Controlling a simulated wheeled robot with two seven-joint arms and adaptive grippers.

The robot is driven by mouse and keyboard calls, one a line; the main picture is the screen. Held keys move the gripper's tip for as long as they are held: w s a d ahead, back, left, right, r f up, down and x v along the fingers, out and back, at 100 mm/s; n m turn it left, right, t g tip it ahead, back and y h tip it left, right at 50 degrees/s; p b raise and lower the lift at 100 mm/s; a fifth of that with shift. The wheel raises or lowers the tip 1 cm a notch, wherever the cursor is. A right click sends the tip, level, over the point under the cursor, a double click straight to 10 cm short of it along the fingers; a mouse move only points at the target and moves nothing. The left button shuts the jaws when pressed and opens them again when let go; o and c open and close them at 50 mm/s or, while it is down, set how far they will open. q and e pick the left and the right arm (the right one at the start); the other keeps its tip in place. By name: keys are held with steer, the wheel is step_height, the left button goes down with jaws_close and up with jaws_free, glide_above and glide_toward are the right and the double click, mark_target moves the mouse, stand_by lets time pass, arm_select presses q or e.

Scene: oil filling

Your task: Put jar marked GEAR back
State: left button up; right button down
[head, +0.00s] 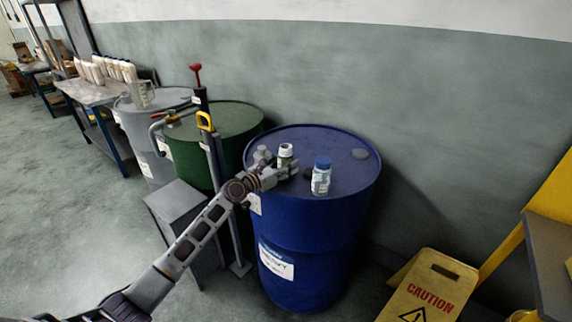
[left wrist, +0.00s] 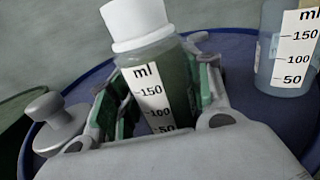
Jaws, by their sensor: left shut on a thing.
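My left gripper (head: 284,170) is shut on a white-capped jar (head: 286,152) at the top of the blue drum (head: 320,222). In the left wrist view the jar (left wrist: 151,72) sits between the gripper's green-lined fingers (left wrist: 158,95), tilted in the picture, with an ml scale facing the camera. Its GEAR mark is not readable, and I cannot tell whether its base touches the drum. A second jar (head: 321,178), with a blue cap, stands upright on the drum to the right; its scale and clear body show in the left wrist view (left wrist: 284,45). My right gripper is out of view.
A green drum (head: 235,118) and a grey drum (head: 140,122) stand to the left, with pump handles in front. Behind them a bench (head: 85,95) holds several bottles. A yellow caution sign (head: 432,288) stands at lower right.

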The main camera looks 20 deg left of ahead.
arm_select(q)
steer(key=o, duration=1.2)
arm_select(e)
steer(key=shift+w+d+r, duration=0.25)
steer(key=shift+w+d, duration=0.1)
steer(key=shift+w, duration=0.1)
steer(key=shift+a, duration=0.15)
